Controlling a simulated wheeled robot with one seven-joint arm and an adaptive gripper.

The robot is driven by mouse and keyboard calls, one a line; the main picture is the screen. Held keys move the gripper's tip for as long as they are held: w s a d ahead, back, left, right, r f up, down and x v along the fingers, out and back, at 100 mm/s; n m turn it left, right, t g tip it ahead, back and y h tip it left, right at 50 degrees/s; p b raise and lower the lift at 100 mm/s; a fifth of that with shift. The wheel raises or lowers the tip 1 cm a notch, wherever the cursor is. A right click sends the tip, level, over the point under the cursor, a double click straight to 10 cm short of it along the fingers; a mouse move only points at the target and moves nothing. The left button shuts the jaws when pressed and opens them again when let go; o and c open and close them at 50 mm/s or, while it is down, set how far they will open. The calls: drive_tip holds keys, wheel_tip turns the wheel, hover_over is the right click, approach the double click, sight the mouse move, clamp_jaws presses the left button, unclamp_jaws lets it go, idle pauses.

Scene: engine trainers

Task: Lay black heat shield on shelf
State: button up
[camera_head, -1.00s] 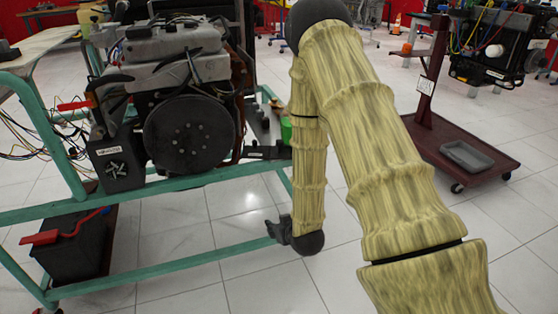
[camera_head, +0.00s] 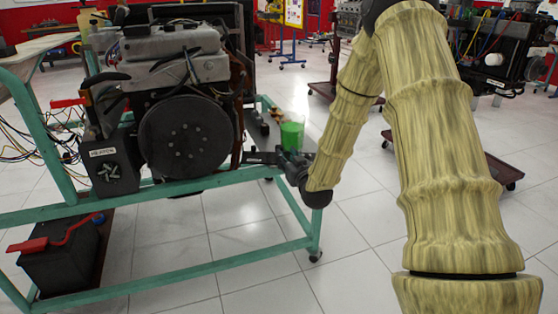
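My gripper (camera_head: 290,162) is at the right end of the engine stand, beside the teal frame's end. Its fingers point left and are small and dark, so I cannot tell whether they are open or shut. A small flat black piece (camera_head: 258,157), possibly the heat shield, lies at the right of the engine, just left of my gripper. I cannot tell whether they touch. A narrow grey shelf-like surface (camera_head: 263,133) runs back along the right of the engine; I cannot tell if it is the named shelf.
The engine (camera_head: 186,135) sits on the teal stand (camera_head: 230,263). A green cup-like object (camera_head: 292,136) is close behind my gripper. A black battery with a red handle (camera_head: 62,258) is low at left. A maroon trolley (camera_head: 500,168) stands at right. Tiled floor between is clear.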

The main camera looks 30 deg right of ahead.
drive_tip(key=x, duration=0.1)
drive_tip(key=b+x, duration=0.1)
drive_tip(key=x, duration=0.1)
drive_tip(key=a+b+x, duration=0.1)
drive_tip(key=x, duration=0.1)
drive_tip(key=shift+f, duration=0.15)
drive_tip(key=shift+w+d, duration=0.15)
drive_tip(key=shift+w, duration=0.4)
drive_tip(key=shift+c, duration=0.4)
clamp_jaws()
